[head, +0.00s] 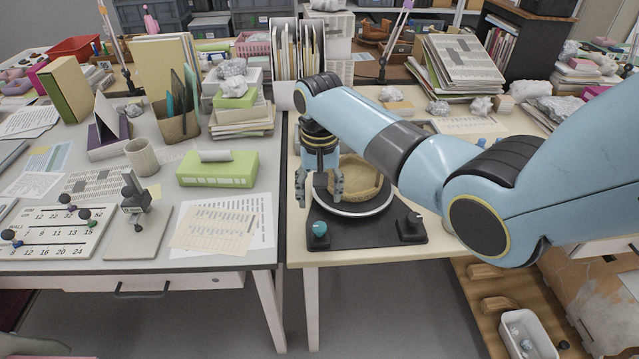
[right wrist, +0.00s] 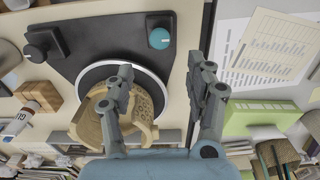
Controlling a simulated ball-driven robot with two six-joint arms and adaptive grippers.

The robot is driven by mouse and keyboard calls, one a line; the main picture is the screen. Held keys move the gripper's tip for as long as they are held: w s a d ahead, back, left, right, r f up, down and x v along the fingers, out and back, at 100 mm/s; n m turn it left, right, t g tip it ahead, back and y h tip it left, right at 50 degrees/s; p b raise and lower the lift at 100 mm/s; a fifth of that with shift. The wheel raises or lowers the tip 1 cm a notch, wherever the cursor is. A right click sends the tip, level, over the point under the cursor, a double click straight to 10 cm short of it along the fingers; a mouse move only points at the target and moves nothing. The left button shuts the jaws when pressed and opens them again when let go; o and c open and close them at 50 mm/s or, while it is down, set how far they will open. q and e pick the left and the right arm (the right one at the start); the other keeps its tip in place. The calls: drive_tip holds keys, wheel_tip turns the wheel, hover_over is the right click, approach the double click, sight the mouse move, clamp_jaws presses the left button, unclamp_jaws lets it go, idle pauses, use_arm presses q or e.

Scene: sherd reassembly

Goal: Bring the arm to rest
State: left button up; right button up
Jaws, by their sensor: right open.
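My right gripper (head: 322,190) is open and empty, pointing down at the left side of the turntable (head: 352,212). A tan, broken-edged pottery vessel (head: 366,178) sits on the turntable, partly hidden by my right arm. In the right wrist view, the open jaws (right wrist: 160,68) show the vessel (right wrist: 150,105) behind and beside the left finger. I cannot tell whether that finger touches it. No sherd is between the fingers. My left gripper is not in view.
The turntable's black base has a teal knob (head: 320,229) and a black knob (head: 411,224). The left desk holds a green box (head: 218,168), papers (head: 222,222), a mug (head: 142,156) and a dial stand (head: 134,203). Books and crumpled paper crowd the back. A white bin (head: 526,335) stands low right.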

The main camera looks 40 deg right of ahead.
drive_tip(key=shift+r, duration=1.1)
